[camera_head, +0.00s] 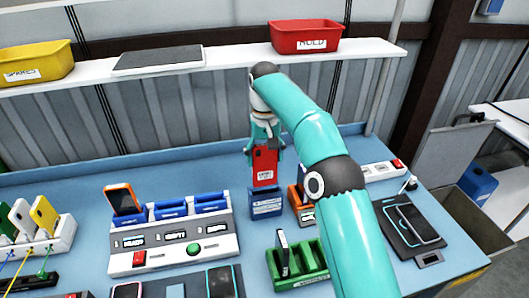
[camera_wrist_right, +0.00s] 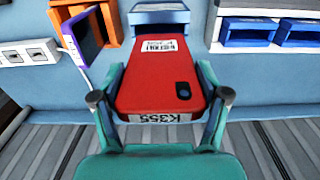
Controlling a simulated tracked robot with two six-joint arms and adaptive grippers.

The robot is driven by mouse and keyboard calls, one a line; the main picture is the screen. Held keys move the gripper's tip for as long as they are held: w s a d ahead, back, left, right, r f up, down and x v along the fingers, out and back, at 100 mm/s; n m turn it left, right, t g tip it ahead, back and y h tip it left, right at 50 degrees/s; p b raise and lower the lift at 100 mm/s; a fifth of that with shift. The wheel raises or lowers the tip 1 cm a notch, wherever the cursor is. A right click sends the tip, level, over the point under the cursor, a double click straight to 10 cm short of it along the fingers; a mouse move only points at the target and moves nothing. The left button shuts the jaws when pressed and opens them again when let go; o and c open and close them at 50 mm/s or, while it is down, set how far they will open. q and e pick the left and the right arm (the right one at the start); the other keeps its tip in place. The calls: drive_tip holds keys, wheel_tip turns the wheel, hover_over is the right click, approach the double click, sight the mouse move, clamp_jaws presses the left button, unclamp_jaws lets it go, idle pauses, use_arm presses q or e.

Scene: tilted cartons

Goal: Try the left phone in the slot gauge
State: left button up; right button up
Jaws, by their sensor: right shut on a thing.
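My right gripper (camera_head: 264,152) is shut on a red phone (camera_head: 265,168) and holds it upright. The phone's back shows in the wrist view (camera_wrist_right: 155,85), with a dark camera patch and a white label reading K355. The gripper's fingers (camera_wrist_right: 161,88) clasp its two sides. Directly below the phone stands a blue block (camera_head: 266,203), which looks like the slot gauge. The block also shows in the wrist view (camera_wrist_right: 158,14), beyond the phone's far end. I cannot tell whether the phone's lower end is inside the slot. My left gripper is not in view.
An orange holder (camera_head: 307,217) stands close right of the blue block. A green rack (camera_head: 306,268) is in front. A white station (camera_head: 170,245) with an orange phone (camera_head: 123,199) is at left. A dark pad (camera_head: 399,240) with phones lies right. A shelf above carries a red bin (camera_head: 305,38).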

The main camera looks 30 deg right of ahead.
sight(265, 185)
drive_tip(key=shift+f, duration=0.85)
drive_tip(key=shift+s+f, duration=0.1)
drive_tip(key=shift+f, duration=0.5)
drive_tip(key=shift+f, duration=0.1)
drive_tip(key=shift+s, duration=0.1)
idle(1.3)
drive_tip(key=shift+f+b, duration=1.7)
drive_tip(key=shift+f, duration=1.1)
idle(2.2)
